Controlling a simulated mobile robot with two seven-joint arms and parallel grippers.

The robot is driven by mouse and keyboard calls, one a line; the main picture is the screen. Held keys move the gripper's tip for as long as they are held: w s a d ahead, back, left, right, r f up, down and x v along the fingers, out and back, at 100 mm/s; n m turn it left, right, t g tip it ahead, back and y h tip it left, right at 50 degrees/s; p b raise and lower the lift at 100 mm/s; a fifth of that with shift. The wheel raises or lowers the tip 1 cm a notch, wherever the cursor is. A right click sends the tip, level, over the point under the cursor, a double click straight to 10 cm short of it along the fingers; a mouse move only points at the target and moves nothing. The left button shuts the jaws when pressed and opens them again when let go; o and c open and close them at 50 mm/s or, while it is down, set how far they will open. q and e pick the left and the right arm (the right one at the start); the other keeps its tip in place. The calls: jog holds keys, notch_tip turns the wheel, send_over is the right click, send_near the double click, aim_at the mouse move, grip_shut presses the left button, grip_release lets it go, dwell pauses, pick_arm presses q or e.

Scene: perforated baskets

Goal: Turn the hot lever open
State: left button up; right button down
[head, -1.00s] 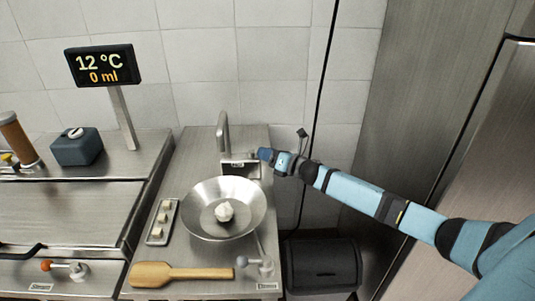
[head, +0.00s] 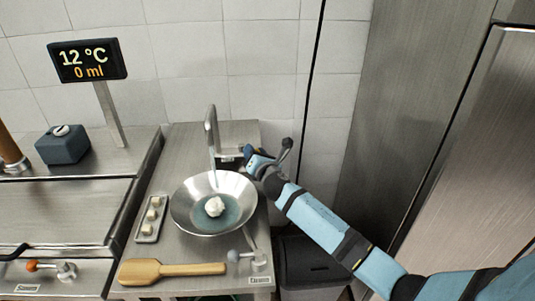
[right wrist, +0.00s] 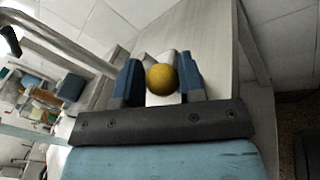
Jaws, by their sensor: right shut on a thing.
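My right gripper (head: 252,157) is at the faucet behind the metal bowl. In the right wrist view its blue fingers (right wrist: 160,82) are closed around a lever with a yellow ball knob (right wrist: 161,78). In the head view the gripper hides this lever; I see no label telling whether it is the hot one. The curved spout (head: 210,128) stands left of the gripper, and a thin stream falls from it into the bowl (head: 183,216). Bluish water and a white lump (head: 214,206) are in the bowl. The display (head: 88,60) reads 12 °C and 0 ml. My left gripper is out of view.
A wooden paddle (head: 170,270) lies along the counter's front. A small tray with pale cubes (head: 150,218) is left of the bowl. Front levers have a grey knob (head: 234,256) and an orange knob (head: 32,266). A dark bin (head: 312,262) stands right of the counter.

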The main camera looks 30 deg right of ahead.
jog(key=shift+d+h, duration=0.25)
jog(key=shift+h, duration=0.05)
jog(key=c, duration=1.1)
grip_release()
jog(key=o, duration=0.3)
jog(key=shift+d+f, duration=0.1)
jog(key=shift+f, duration=0.05)
jog(key=shift+s+a, duration=0.15)
jog(key=shift+a, duration=0.05)
jog(key=s+a, duration=0.1)
jog(key=s, duration=1.2)
jog(key=shift+s, duration=0.2)
